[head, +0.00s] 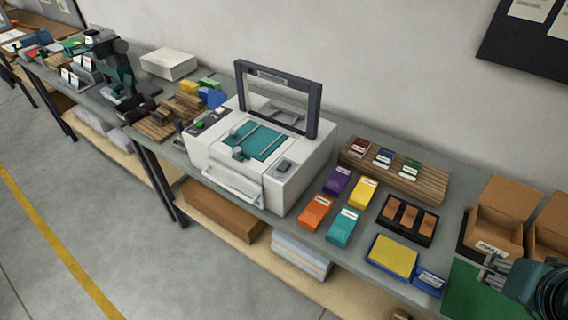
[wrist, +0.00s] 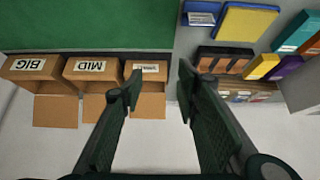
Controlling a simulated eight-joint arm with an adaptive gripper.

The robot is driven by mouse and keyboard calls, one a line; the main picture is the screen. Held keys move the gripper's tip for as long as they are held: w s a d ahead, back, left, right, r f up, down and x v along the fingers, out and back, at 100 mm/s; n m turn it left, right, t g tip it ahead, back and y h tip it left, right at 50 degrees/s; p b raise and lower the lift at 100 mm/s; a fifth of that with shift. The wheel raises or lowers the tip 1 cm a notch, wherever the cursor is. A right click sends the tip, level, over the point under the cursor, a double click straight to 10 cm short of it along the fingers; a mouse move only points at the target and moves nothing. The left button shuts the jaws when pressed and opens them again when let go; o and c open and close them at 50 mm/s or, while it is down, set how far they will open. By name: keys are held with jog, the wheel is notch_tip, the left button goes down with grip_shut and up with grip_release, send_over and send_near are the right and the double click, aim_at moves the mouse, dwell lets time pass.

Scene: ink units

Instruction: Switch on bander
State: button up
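A white machine (head: 262,160) with a dark upright frame (head: 279,93) and a teal bed stands mid-bench in the head view; it may be the bander, but no label confirms it. A small dark panel with a green and a white button (head: 207,121) is on its left top. A grey switch-like block (head: 284,166) sits on its front right. My gripper (head: 490,273) is at the far right, well apart from the machine. In the wrist view my gripper (wrist: 159,88) is open, with nothing between its fingers. The machine's power state cannot be told.
Purple, yellow, orange and teal boxes (head: 343,227), a black tray (head: 407,237) and a yellow pad (head: 393,255) lie between machine and gripper. Open cardboard boxes (head: 494,232) stand behind a green mat (head: 480,300). A wooden rack (head: 425,180) is at the wall. A dark green device (head: 113,66) stands left.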

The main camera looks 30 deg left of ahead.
jog(key=shift+w+a+r, duration=0.1)
jog(key=shift+a+r, duration=0.05)
jog(key=shift+a, duration=0.1)
jog(key=c, duration=0.7)
jog(key=shift+w+a+r, duration=0.15)
jog(key=shift+w+a, duration=0.05)
jog(key=shift+a, duration=0.1)
grip_shut()
jog(key=w+a+r+n+y+p, duration=0.2)
jog(key=a+n+p, duration=0.1)
jog(key=a, duration=0.5)
jog(key=w+a+r+n+g+y+p, duration=0.1)
jog(key=w+a+r+n+p, duration=0.2)
jog(key=a, duration=0.5)
jog(key=w+a+r+n+y+p, duration=0.1)
jog(key=a+r+n+y+p, duration=0.2)
jog(key=a, duration=0.5)
jog(key=s+a+r+n+g+y+p, duration=0.1)
jog(key=a+n, duration=0.4)
jog(key=a, duration=0.7)
jog(key=s+a+r+n+g+y+p, duration=0.1)
jog(key=a+n+p, duration=0.4)
jog(key=a, duration=0.6)
jog(key=shift+s+a+r+g+y+p, duration=0.3)
jog(key=shift+s+a+g+y+p, duration=0.15)
jog(key=shift+s+g, duration=0.65)
jog(key=shift+s, duration=0.15)
